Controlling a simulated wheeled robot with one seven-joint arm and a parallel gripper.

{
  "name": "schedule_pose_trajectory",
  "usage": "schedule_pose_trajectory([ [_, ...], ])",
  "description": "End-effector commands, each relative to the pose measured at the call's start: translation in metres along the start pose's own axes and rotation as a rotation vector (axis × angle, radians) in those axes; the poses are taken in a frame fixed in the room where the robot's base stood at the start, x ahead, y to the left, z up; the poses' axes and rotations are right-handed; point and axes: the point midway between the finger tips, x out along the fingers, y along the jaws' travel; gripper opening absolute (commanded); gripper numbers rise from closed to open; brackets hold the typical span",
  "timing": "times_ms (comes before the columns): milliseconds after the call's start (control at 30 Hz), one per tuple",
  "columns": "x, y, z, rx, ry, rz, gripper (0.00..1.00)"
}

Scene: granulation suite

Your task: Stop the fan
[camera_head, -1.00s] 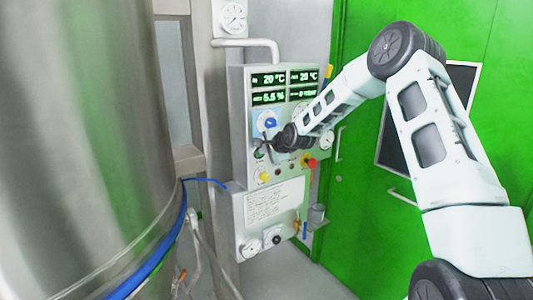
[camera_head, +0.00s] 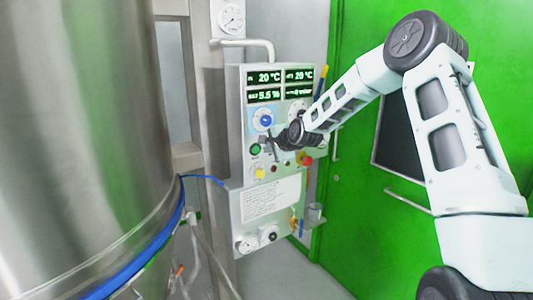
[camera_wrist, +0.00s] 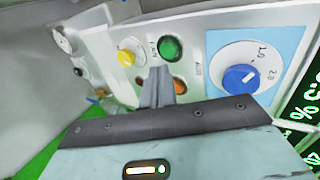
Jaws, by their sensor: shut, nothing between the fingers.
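A blue knob (camera_head: 266,120) sits above the green button. My gripper (camera_head: 271,143) is shut and empty, just right of the green button in the head view. In the wrist view, its fingertips (camera_wrist: 158,72) point at the panel, below the green button (camera_wrist: 170,48) and partly in front of an orange-red round part (camera_wrist: 180,87). Contact cannot be told.
A large steel vessel (camera_head: 80,130) with a blue band fills the left. Green displays (camera_head: 280,85) top the panel. A lower box with gauges (camera_head: 247,243) hangs under it. A green door (camera_head: 370,220) stands behind my arm at the right.

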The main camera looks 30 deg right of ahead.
Motion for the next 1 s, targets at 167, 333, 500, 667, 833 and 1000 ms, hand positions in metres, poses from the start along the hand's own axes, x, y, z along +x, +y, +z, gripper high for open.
schedule_pose_trajectory([
  [167,-0.024,0.002,-0.002,-0.001,0.003,-0.002,0.0],
  [333,-0.052,0.002,-0.002,0.0,0.005,-0.002,0.0],
  [500,-0.069,0.001,-0.002,0.001,0.003,0.0,0.0],
  [667,-0.075,0.0,-0.001,0.0,0.001,0.001,0.0],
  [833,-0.076,0.0,-0.001,0.0,0.001,0.001,0.0],
  [1000,-0.076,0.0,-0.001,0.0,0.001,0.001,0.0],
])
